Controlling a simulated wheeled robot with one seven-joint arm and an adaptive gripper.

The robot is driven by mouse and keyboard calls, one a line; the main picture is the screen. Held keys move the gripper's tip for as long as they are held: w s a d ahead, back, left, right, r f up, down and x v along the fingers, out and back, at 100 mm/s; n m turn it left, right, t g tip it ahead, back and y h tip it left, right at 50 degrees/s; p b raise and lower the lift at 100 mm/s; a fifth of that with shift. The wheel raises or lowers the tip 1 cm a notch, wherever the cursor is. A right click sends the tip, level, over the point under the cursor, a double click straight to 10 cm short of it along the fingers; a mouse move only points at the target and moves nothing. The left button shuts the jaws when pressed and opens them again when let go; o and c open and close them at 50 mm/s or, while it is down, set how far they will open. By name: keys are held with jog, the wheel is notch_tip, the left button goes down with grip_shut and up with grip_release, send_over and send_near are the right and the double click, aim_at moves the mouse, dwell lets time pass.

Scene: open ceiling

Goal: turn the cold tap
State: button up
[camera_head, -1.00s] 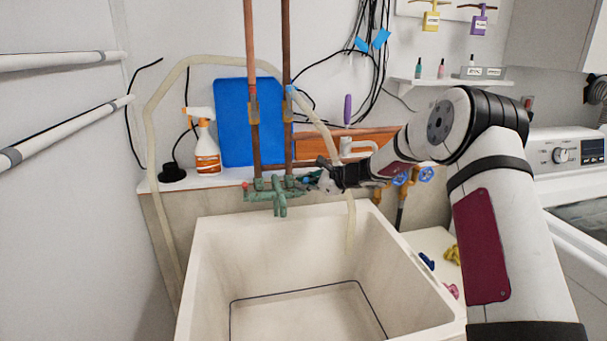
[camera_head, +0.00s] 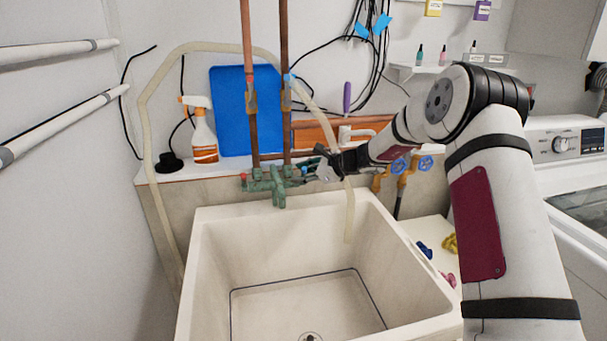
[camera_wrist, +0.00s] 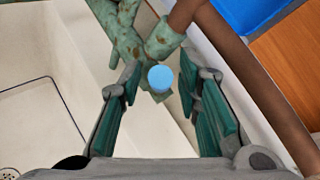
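The cold tap is a small round blue knob (camera_wrist: 160,78) on a green corroded faucet body (camera_wrist: 118,28). In the head view the green faucet (camera_head: 276,187) sits at the back rim of the sink, with a red knob (camera_head: 243,178) at its left end. The blue knob is small there, at the right end (camera_head: 304,170). My gripper (camera_head: 317,166) is at the faucet's right end. In the wrist view its two green-padded fingers are spread apart, with the blue knob in the gap near the fingertips. Neither finger visibly touches it.
A cream sink (camera_head: 215,230) lies below, empty inside. Two copper pipes (camera_head: 285,90) rise behind the faucet. A pale hose (camera_head: 348,215) hangs into the sink close to my gripper. A spray bottle (camera_head: 205,140) and blue board (camera_head: 228,110) stand behind. Blue valves (camera_head: 425,163) are at the right.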

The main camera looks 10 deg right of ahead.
jog(key=shift+r, duration=0.1)
jog(key=v, duration=1.2)
jog(key=s+a+r+n+g+h, duration=0.1)
jog(key=s+a+r+n+g, duration=0.2)
jog(key=s, duration=0.4)
jog(key=s+a+r+n+p, duration=0.1)
jog(key=s+a+r+n, duration=0.2)
jog(key=s+a+n, duration=0.35)
jog(key=s+a+r+n+g+h, duration=0.1)
jog(key=s+a+r+n+g, duration=0.15)
jog(key=s, duration=0.65)
jog(key=s+d+n+h, duration=0.2)
jog(key=s+n, duration=0.1)
jog(key=s, duration=0.5)
jog(key=s+d+n+h, duration=0.1)
jog(key=s+n, duration=0.3)
jog(key=s, duration=0.5)
jog(key=s+d+n+h+p, duration=0.1)
jog(key=s+d+n+h, duration=0.1)
jog(key=s, duration=0.6)
jog(key=shift+s+d+n+h, duration=0.3)
jog(key=shift+n+h, duration=0.2)
jog(key=shift+n, duration=0.4)
jog(key=shift+r, duration=0.15)
